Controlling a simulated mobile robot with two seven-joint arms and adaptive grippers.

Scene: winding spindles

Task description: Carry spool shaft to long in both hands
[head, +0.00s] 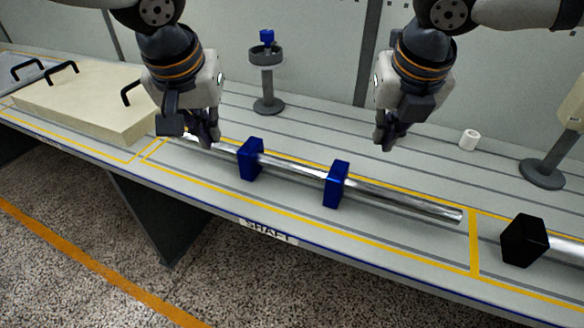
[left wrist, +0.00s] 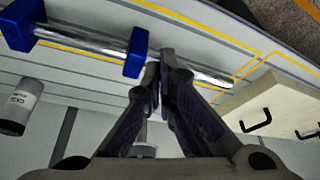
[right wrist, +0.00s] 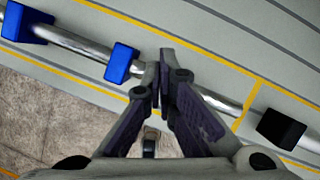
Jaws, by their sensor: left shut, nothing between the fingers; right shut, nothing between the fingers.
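The spool shaft (head: 398,201) is a long shiny metal rod lying in the yellow-outlined area marked SHAFT. It carries two blue blocks, a left one (head: 251,159) and a right one (head: 336,184). My left gripper (head: 211,142) is shut and empty, over the shaft's left end, which it partly hides in the head view. The shaft also shows in the left wrist view (left wrist: 85,47), running past the fingertips. My right gripper (head: 386,145) is shut and empty, behind and above the shaft, right of the right block. In the right wrist view the shaft (right wrist: 84,47) passes beyond the fingertips.
A cream panel with black handles (head: 85,100) lies at the left. A grey stand with a blue top (head: 267,80) is behind. A black block (head: 524,240) on another rod, a grey stand (head: 541,174) and a small white cylinder (head: 469,138) are at the right.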

